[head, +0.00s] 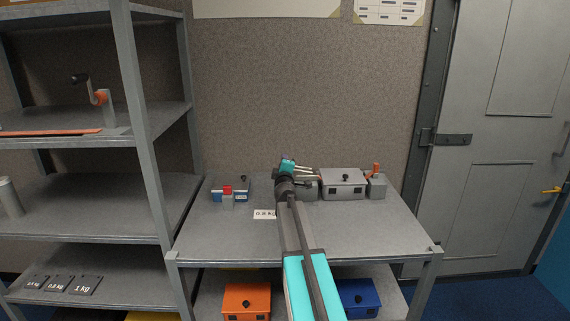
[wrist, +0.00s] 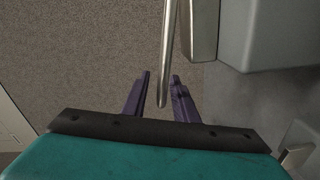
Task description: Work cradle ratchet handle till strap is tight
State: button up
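The cradle ratchet handle looks to be the bare metal rod (wrist: 168,50) in the wrist view, though I cannot be sure. It hangs from the top edge, and its rounded end lies between my gripper's (wrist: 161,78) two purple fingers. The fingers are apart, with a gap left of the rod; its right side is close to the right finger, and I cannot tell if they touch. In the head view my gripper (head: 312,173) is over the table's back, left of a grey box (head: 343,185), and my arm hides what is beneath. No strap shows near it.
On the table (head: 370,230) stand a grey unit with an orange lever (head: 376,170) and a small red, white and blue block group (head: 229,192). The left shelf holds a crank device (head: 101,97) and an orange strip (head: 50,132). The table's front right is clear.

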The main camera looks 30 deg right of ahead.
jog(key=shift+a, duration=0.1)
jog(key=shift+a, duration=0.1)
jog(key=b+v, duration=0.1)
jog(key=v, duration=1.2)
jog(key=shift+s+a, duration=0.15)
jog(key=shift+s, duration=0.15)
dwell(0.4)
jog(key=shift+f, duration=0.1)
